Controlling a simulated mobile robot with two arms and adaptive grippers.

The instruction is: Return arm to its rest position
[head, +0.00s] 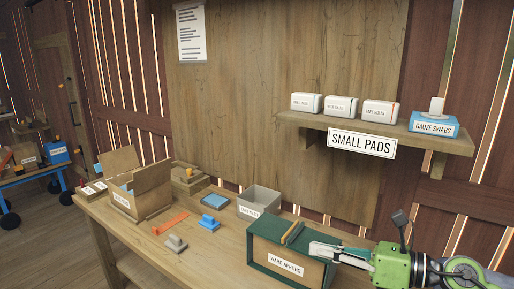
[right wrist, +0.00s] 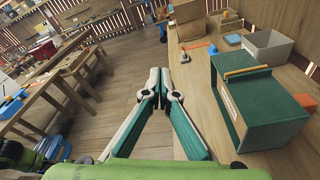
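My right gripper (head: 312,247) comes in from the lower right in the head view, over the front right of the wooden table (head: 205,262). In the right wrist view, its two white and teal fingers (right wrist: 160,72) meet at their tips with nothing between them, so it is shut and empty. My left gripper is not in view.
The table also holds an open cardboard box (head: 150,199), a grey bin (head: 262,194), an orange piece (head: 170,224) and small blue and grey parts. A wall shelf (head: 445,140) carries white boxes and a blue gauze swabs box (head: 433,126). Open floor (right wrist: 120,75) lies left of the table.

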